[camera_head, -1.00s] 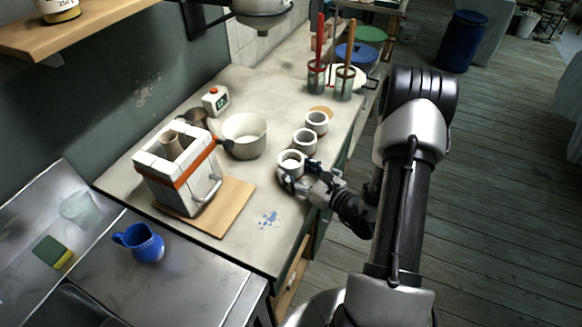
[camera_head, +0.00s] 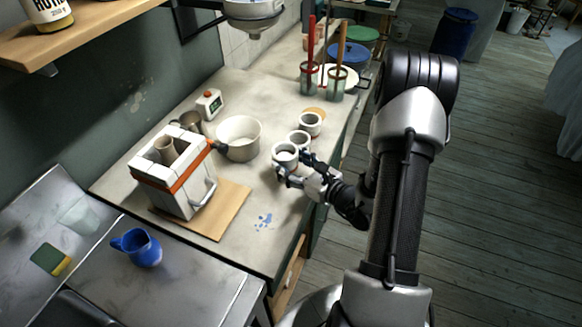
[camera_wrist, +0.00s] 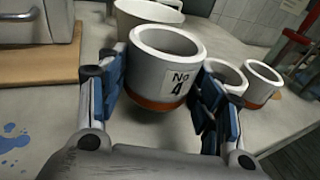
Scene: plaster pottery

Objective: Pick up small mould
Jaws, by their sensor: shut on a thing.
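Three small white moulds with reddish-brown bases stand along the right side of the counter. My gripper (camera_head: 293,172) is shut on the nearest small mould (camera_head: 285,155). In the wrist view this mould (camera_wrist: 166,72) sits upright between the blue-padded fingers (camera_wrist: 160,100) and bears a label reading "No 4". Its base appears a little above the counter. The middle mould (camera_head: 299,139) and the far mould (camera_head: 310,124) stand just behind it; in the wrist view they are to its right.
A white bowl (camera_head: 239,139) stands left of the moulds. A white brick kiln (camera_head: 172,180) sits on a wooden board (camera_head: 226,209). A blue jug (camera_head: 140,247) stands front left. Tool jars (camera_head: 308,78) are at the back.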

